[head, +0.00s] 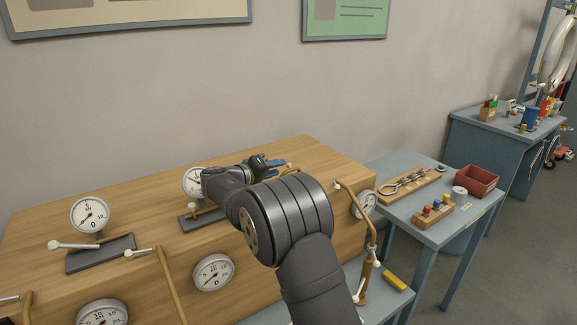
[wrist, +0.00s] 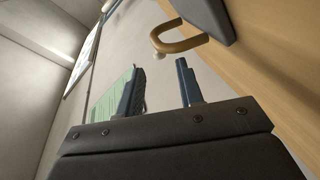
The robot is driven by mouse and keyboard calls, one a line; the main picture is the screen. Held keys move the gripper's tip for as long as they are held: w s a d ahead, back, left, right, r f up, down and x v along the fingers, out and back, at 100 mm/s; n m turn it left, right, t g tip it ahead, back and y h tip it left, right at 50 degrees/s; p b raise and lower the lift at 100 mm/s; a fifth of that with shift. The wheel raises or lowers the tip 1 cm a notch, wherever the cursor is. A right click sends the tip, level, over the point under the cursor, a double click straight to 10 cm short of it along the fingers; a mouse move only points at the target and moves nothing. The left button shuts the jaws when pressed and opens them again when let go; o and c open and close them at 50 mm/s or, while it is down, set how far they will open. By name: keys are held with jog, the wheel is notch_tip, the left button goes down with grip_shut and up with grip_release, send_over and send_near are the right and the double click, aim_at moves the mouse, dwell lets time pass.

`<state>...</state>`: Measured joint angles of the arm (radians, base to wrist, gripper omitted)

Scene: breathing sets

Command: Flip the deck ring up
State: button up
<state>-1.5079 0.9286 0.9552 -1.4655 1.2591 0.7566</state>
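My gripper (head: 275,163) is above the wooden deck near its back right part. In the wrist view my gripper (wrist: 161,67) has its two fingers apart with nothing between them. A brass U-shaped ring (wrist: 186,43), which looks like the deck ring, shows just beyond the fingertips and apart from them. In the head view my arm and gripper hide most of that spot, and only a bit of brass (head: 292,171) shows.
The wooden deck (head: 120,207) carries a gauge (head: 90,214) on a dark base and another gauge (head: 193,182) beside my arm. A brass pipe (head: 371,240) with white knobs stands at the deck's right. A side table (head: 431,235) holds a red bin (head: 477,181).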

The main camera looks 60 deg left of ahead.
aim_at(287, 165)
jog(key=x, duration=0.6)
jog(key=shift+w, duration=0.1)
jog(key=shift+c, duration=0.4)
grip_shut()
